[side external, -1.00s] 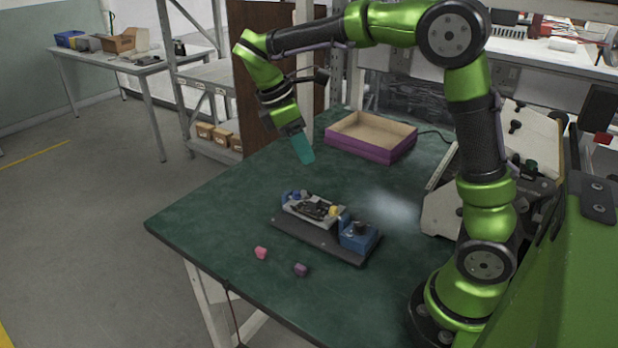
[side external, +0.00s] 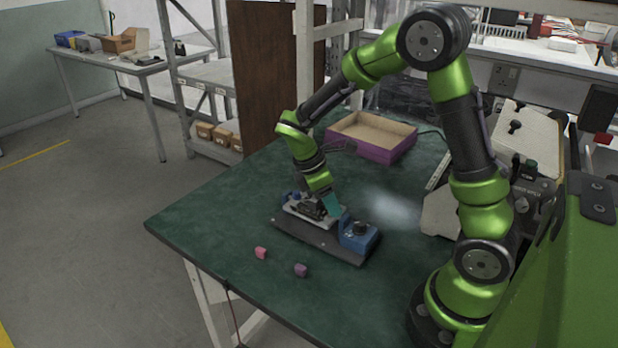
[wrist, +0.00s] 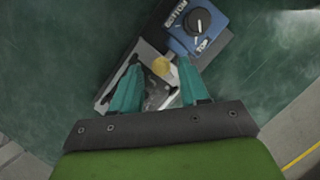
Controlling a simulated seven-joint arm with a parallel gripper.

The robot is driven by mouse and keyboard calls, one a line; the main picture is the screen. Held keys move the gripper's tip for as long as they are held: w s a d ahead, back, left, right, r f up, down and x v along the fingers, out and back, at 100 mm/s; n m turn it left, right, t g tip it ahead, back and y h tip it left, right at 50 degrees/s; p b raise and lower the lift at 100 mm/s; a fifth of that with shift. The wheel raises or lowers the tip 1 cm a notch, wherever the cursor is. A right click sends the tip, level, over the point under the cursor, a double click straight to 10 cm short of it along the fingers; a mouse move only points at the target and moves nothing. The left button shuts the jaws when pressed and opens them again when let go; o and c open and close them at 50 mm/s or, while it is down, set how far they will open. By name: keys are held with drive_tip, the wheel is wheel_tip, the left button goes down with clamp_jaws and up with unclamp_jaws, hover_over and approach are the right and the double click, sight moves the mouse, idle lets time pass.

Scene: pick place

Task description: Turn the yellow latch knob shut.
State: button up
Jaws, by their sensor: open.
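The yellow latch knob (wrist: 161,65) shows in the wrist view at the end of a light grey fixture (wrist: 149,50). My gripper (wrist: 158,67) is open, and its two teal fingers appear on either side of the knob in this view. I cannot tell whether either finger touches it. In the side view my gripper (side external: 331,207) is low over the fixture, and its fingers hide the knob there. The fixture sits on a dark base plate (side external: 312,240). The knob's turn angle is too small to read.
A blue box with a black dial (side external: 359,236) is close beside the knob; the wrist view shows its BOTTOM and TOP labels. A pink block (side external: 261,253) and a purple block (side external: 301,270) lie in front. A purple-sided tray (side external: 360,149) stands behind. The green table is otherwise mostly clear nearby.

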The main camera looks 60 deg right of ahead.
drive_tip(key=shift+s+d+f, duration=0.1)
drive_tip(key=shift+s+f, duration=0.05)
drive_tip(key=shift+f, duration=0.3)
clamp_jaws()
